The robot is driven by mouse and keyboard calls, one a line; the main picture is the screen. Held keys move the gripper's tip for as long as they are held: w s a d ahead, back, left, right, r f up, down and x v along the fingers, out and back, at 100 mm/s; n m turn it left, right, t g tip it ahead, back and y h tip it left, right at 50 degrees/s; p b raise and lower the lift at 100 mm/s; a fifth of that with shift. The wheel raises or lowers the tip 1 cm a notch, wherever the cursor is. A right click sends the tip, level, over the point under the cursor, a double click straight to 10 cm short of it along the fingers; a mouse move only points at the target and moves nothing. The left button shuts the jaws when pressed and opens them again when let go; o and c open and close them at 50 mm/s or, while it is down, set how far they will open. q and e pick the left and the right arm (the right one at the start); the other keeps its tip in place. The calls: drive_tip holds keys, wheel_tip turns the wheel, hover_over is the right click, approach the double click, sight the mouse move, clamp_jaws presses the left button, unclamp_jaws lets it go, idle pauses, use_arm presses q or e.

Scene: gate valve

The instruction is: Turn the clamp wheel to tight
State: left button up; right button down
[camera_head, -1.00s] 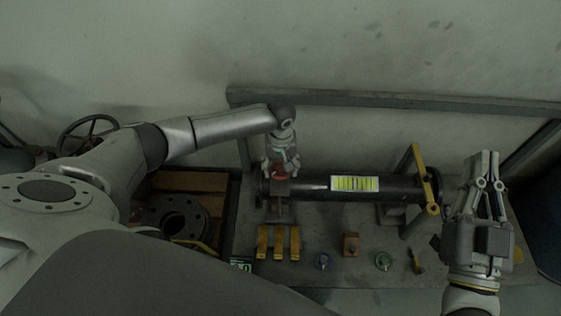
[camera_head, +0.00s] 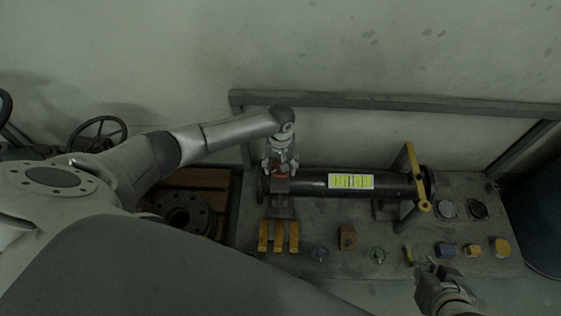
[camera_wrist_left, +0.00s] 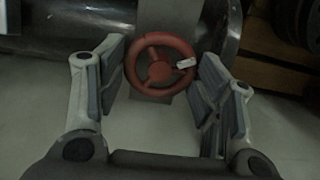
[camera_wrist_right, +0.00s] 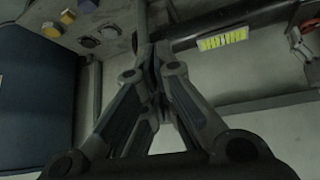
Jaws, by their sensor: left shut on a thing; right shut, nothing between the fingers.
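The red clamp wheel (camera_wrist_left: 160,70) has spokes, a round hub and a small white mark (camera_wrist_left: 186,63) on its right side. In the head view the wheel (camera_head: 281,171) is partly hidden by my left gripper (camera_head: 281,163), at the left end of the black pipe (camera_head: 312,184). In the left wrist view the fingers stand on both sides of the rim and hold the wheel between them. My right gripper (camera_head: 427,267) is shut and empty at the bench's front right. Its fingers meet in the right wrist view (camera_wrist_right: 155,62).
A yellow lever (camera_head: 414,176) crosses the pipe's right end. Yellow blocks (camera_head: 278,237), a brown block (camera_head: 347,237) and several small caps (camera_head: 472,250) lie along the front of the bench (camera_head: 325,215). A flanged part (camera_head: 184,212) sits in a wooden crate at left.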

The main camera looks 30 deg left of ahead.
use_arm(q)
drive_tip(key=shift+r+p, duration=0.1)
drive_tip(key=shift+p, duration=0.6)
drive_tip(key=shift+m, duration=0.3)
drive_tip(key=shift+p, duration=0.8)
use_arm(e)
drive_tip(key=shift+s+d+g+h, duration=0.5)
drive_tip(key=shift+s+d+g, duration=1)
drive_tip(key=shift+s, duration=2)
use_arm(q)
drive_tip(key=shift+m, duration=0.4)
drive_tip(key=shift+m+p, duration=0.5)
drive_tip(key=shift+p, duration=0.45)
drive_tip(key=shift+m+p, duration=0.5)
drive_tip(key=shift+m, duration=0.4)
drive_tip(key=m, duration=0.3)
drive_tip(key=shift+p, duration=0.4)
drive_tip(key=m, duration=0.5)
use_arm(e)
wheel_tip(320, 180, down, 14)
drive_tip(key=w+a+g, duration=0.1)
drive_tip(key=shift+g, duration=0.4)
drive_tip(key=shift+a+f, duration=0.15)
